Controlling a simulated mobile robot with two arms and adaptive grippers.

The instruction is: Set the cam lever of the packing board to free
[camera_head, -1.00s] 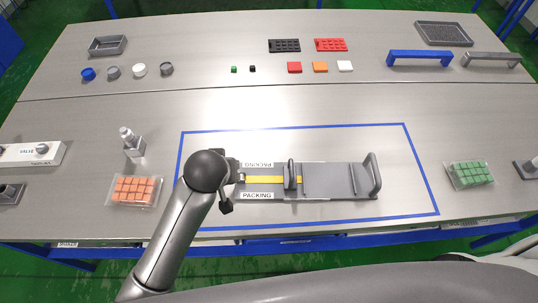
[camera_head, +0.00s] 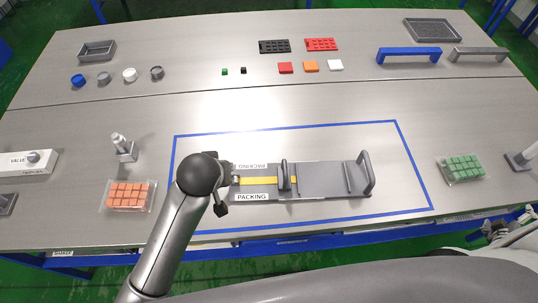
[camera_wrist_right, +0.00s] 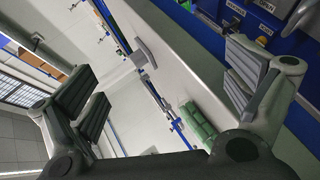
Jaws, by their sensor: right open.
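The grey packing board (camera_head: 320,180) lies inside the blue outline, with a yellow strip (camera_head: 258,181), upright plates and PACKING labels. My left arm reaches its left end, where the dark round wrist (camera_head: 198,173) covers most of my left gripper. A small dark part (camera_head: 221,208) shows below the wrist; I cannot tell whether it is a finger or the cam lever. The left gripper's opening is hidden. My right gripper (camera_head: 495,231) is at the right edge, away from the board. In the right wrist view it (camera_wrist_right: 165,100) is open and empty.
A bag of orange cubes (camera_head: 129,195) lies left of the board, and a bag of green cubes (camera_head: 462,168) lies right of it. A bracket (camera_head: 124,147) stands behind the orange bag. Small parts and a blue handle (camera_head: 408,54) are at the back.

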